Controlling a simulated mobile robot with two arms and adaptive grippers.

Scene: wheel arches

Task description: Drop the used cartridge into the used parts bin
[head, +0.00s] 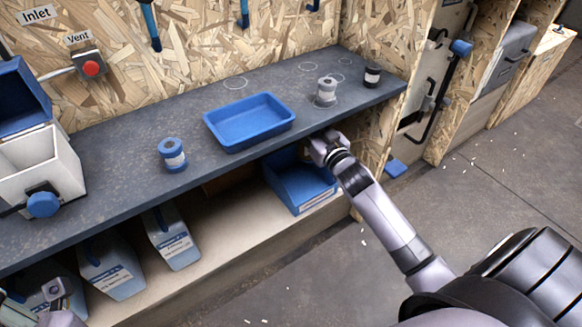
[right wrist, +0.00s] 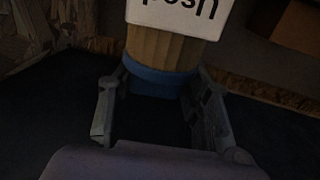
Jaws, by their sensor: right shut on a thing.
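A cartridge (right wrist: 165,50) with a tan ribbed body, a blue end and a white label with cut-off lettering is between the fingers of my right gripper (right wrist: 160,115), which is shut on it. In the head view my right gripper (head: 325,148) is at the bench's front edge, above and close to a blue open bin (head: 298,188) under the bench. The bin has a pale label strip that I cannot read.
A white box (head: 40,165) with a blue lid stands left. Blue-grey jugs (head: 172,240) stand below.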

